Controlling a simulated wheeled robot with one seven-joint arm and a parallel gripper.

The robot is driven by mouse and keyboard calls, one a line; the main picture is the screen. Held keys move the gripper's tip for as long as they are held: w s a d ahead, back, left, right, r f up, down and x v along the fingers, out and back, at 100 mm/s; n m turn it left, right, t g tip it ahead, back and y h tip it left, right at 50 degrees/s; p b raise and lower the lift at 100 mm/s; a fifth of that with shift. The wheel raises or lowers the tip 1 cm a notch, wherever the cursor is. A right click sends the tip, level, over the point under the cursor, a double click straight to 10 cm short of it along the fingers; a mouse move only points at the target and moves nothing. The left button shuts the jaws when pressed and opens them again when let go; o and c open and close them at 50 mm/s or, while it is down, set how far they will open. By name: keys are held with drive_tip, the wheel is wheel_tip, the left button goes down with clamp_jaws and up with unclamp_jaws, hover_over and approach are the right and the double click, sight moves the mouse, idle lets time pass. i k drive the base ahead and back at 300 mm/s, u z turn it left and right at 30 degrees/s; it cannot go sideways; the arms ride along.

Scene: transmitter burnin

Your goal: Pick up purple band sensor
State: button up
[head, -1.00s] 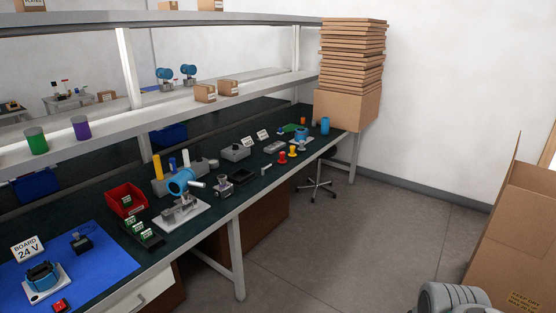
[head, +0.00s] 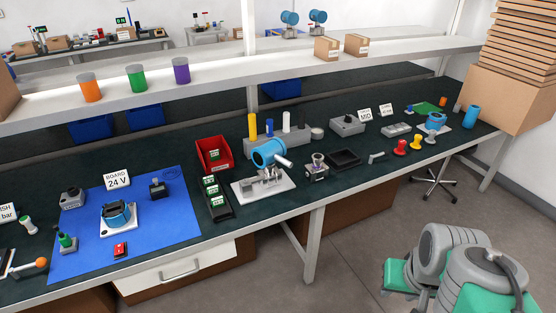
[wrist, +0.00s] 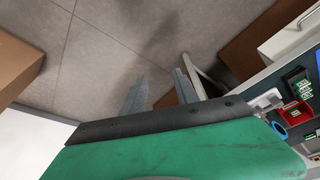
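The purple band sensor looks to be the purple cylinder with a grey top (head: 181,71), standing upright on the lower shelf above the bench in the head view. A green cylinder (head: 137,78) and an orange cylinder (head: 91,88) stand to its left on the same shelf. My gripper (wrist: 160,92) shows in the wrist view with its two grey fingers apart and nothing seen between them. It points toward the floor, away from the shelf. The purple cylinder is not in the wrist view.
The dark bench (head: 285,205) holds a blue mat (head: 75,261), a red bin (head: 214,154), a transmitter on a white plate (head: 263,189) and several small parts. Cardboard boxes (head: 327,48) stand farther right on the shelf.

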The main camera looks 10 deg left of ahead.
sight(317, 170)
drive_tip(key=u, duration=0.7)
drive_tip(key=i, duration=1.05)
drive_tip(key=u, duration=0.6)
